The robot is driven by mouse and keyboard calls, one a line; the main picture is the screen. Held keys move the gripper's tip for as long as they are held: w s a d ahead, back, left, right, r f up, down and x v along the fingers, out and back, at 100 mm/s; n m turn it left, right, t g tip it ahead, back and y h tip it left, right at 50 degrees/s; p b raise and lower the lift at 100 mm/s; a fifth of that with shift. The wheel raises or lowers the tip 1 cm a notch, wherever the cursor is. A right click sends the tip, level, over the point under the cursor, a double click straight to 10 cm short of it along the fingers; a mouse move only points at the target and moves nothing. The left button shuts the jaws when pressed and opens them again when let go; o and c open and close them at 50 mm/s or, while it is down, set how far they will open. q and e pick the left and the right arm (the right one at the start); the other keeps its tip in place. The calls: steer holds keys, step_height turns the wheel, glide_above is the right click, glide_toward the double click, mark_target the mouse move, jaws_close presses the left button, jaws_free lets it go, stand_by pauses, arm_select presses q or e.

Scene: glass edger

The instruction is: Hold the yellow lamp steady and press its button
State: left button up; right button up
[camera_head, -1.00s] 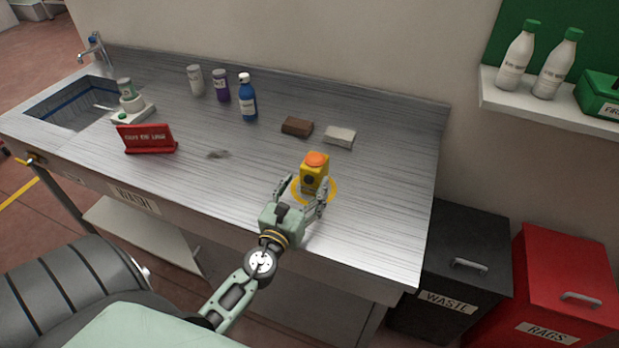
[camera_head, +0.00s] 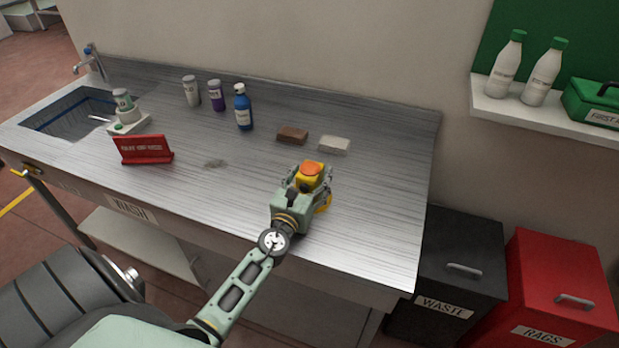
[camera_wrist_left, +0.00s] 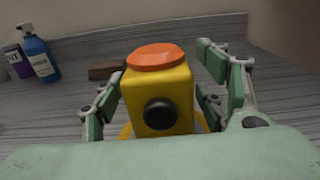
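The yellow lamp (camera_head: 312,182) stands upright on the metal bench, with an orange dome (camera_head: 311,168) on top. In the left wrist view the lamp (camera_wrist_left: 175,88) shows a black round knob (camera_wrist_left: 160,114) on the side facing me. My left gripper (camera_head: 310,180) is around the lamp, with one finger on each side. In the left wrist view its fingers (camera_wrist_left: 165,85) are spread, with visible gaps to the lamp's sides. My right gripper is not in view.
A brown block (camera_head: 292,136) and a pale block (camera_head: 334,145) lie just behind the lamp. A blue bottle (camera_head: 243,108), a red sign (camera_head: 144,150) and the sink (camera_head: 68,110) are further left. Bench right of the lamp is clear. Black and red bins stand beyond its right end.

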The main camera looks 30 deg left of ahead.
arm_select(q)
steer(key=c, duration=1.3)
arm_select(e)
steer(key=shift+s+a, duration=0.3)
arm_select(q)
steer(key=shift+c, duration=0.2)
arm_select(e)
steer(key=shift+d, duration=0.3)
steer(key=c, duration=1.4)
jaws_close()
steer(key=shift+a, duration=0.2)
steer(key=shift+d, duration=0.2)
